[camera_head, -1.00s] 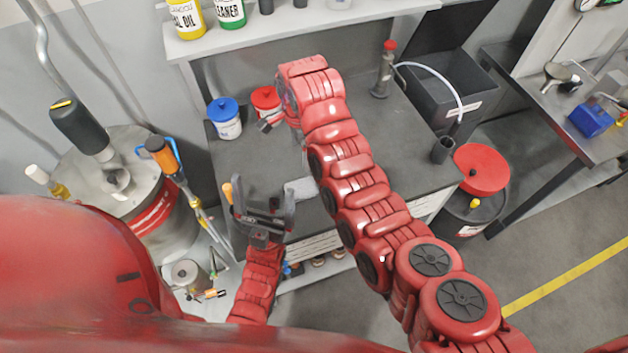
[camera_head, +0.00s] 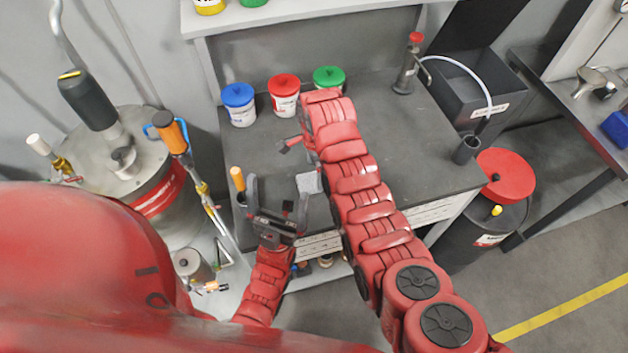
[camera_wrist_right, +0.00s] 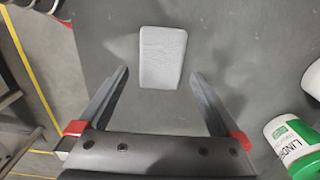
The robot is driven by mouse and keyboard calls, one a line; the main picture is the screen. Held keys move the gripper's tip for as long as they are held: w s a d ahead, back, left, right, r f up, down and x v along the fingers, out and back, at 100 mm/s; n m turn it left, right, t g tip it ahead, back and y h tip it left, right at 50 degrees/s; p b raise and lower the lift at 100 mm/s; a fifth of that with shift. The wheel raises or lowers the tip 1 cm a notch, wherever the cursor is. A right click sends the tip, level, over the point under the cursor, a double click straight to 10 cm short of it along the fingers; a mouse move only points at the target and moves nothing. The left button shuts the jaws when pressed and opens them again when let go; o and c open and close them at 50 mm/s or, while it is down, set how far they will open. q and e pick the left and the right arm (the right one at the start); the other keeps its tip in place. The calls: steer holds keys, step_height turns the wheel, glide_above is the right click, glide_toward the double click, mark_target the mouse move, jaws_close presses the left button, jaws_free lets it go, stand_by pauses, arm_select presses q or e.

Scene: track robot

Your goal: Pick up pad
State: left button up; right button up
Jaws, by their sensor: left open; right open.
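The pad (camera_head: 308,182) is a light grey, roughly rectangular piece lying flat on the dark workbench top (camera_head: 270,150). In the right wrist view the pad (camera_wrist_right: 162,57) lies beyond and between the fingertips of my right gripper (camera_wrist_right: 158,75), which is open and empty. In the head view the right gripper (camera_head: 295,145) is partly hidden by its own arm. My left gripper (camera_head: 278,205) is open and empty at the bench's front edge, to the left of the pad.
Tubs with blue (camera_head: 239,104), red (camera_head: 284,95) and green (camera_head: 328,80) lids stand along the back of the bench. An orange-handled tool (camera_head: 238,180) is at the front left.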

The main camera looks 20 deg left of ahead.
mark_target(315, 180)
steer(key=shift+s+a+f+p, duration=0.15)
steer(key=shift+f+p, duration=0.3)
steer(key=shift+f, duration=0.3)
steer(key=shift+a+f, duration=0.1)
steer(key=shift+f, duration=1.3)
steer(key=shift+c, duration=0.2)
steer(key=c, duration=1.1)
steer(key=shift+w+r, duration=0.1)
steer(key=shift+w, duration=0.1)
